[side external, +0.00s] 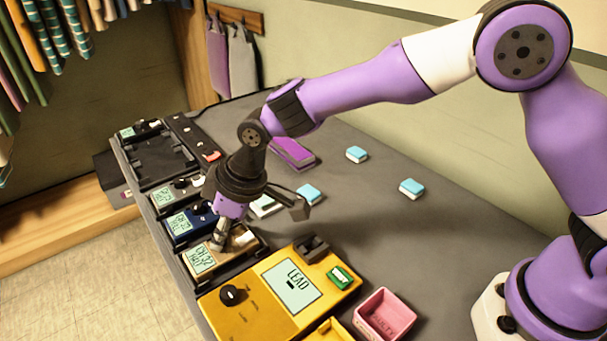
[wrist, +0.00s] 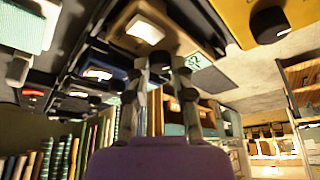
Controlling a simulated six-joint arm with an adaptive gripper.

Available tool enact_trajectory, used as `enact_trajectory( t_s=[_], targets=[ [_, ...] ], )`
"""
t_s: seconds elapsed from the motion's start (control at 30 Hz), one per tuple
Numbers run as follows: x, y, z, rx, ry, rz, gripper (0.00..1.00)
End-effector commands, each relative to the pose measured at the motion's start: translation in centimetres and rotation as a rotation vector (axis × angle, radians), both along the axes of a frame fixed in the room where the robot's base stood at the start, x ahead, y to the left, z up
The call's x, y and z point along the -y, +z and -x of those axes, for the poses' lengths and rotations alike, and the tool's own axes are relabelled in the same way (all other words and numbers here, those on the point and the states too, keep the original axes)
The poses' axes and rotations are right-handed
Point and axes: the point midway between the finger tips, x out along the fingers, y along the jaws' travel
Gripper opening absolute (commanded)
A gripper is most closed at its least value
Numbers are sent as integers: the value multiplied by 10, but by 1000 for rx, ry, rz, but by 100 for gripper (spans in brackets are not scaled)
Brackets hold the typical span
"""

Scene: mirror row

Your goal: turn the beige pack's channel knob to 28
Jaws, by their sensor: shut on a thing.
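The beige pack (side external: 204,258) sits in the row of packs along the table's left edge, between the dark blue pack and the yellow unit. Its screen appears to read CH 32, with a smaller blurred line under it. My gripper (side external: 219,242) points down on the pack just right of the screen. In the wrist view my gripper (wrist: 160,67) is shut on the channel knob, which is dark and mostly hidden between the fingertips. The beige pack also shows there, with a pale block (wrist: 145,29) on its top.
The dark blue pack (side external: 181,224) adjoins on the far side. The yellow unit (side external: 246,312), its screen reading LEAD, adjoins on the near side. A pink tray (side external: 384,315) stands at front right. Blue-and-white blocks (side external: 411,188) lie on the grey table, with free room around them.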

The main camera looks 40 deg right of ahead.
Motion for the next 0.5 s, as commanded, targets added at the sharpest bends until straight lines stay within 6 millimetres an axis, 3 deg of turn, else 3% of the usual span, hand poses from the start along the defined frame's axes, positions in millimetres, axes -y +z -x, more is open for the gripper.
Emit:
enact_trajectory(
  t_s=[0.5],
  targets=[
    [4,-3,-2,-8,386,5,0]
  ],
)
